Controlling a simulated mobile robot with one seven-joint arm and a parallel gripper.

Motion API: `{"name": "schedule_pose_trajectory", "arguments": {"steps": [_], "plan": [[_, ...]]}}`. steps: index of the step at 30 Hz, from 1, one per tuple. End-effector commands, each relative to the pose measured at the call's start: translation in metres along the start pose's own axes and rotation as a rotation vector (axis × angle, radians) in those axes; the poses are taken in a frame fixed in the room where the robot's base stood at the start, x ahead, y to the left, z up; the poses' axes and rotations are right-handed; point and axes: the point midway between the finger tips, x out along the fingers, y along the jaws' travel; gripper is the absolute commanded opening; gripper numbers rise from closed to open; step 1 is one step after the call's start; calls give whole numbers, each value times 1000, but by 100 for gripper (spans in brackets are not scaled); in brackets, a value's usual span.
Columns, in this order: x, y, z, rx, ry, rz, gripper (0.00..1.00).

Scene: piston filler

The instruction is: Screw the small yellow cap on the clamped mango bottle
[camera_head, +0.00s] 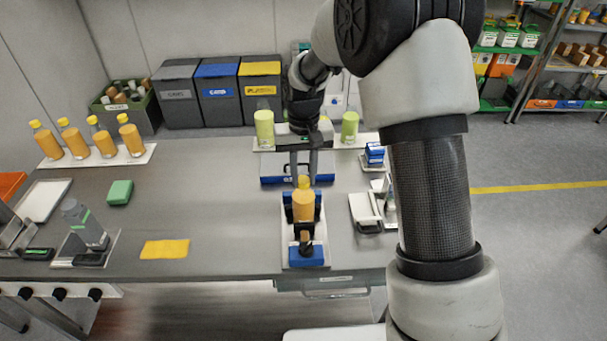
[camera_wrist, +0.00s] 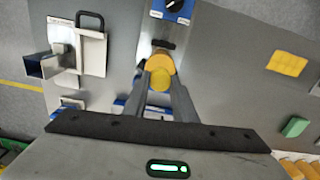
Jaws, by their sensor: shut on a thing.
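The mango bottle (camera_head: 303,207), filled with orange, stands upright in the blue-jawed clamp (camera_head: 305,256) near the front of the bench. The small yellow cap (camera_head: 304,183) is at the bottle's mouth. My gripper (camera_head: 304,175) points down from above, its fingers on either side of the cap and shut on it. In the wrist view the cap (camera_wrist: 161,80) lies between the fingertips, with the orange bottle (camera_wrist: 159,60) right behind it. I cannot tell how far the cap is threaded on the neck.
Several capped orange bottles (camera_head: 104,143) stand on a white strip at back left. Green bottles (camera_head: 264,128) stand behind my gripper. A yellow cloth (camera_head: 165,249) and a green sponge (camera_head: 119,192) lie left of the clamp.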

Motion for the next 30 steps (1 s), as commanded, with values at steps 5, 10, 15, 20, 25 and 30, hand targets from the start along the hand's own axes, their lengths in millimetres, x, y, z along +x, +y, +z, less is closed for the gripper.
{"name": "schedule_pose_trajectory", "arguments": {"steps": [5, 10, 15, 20, 25, 30], "plan": [[0, 0, 0, 0, 0, 0, 0], [0, 0, 0, 47, 0, 0, 0], [0, -1, 0, 348, 0, 1, 0], [0, 0, 0, 592, 0, 1, 0], [0, -1, 0, 701, -1, 1, 0], [-2, -1, 1, 995, -1, 2, 0]]}}
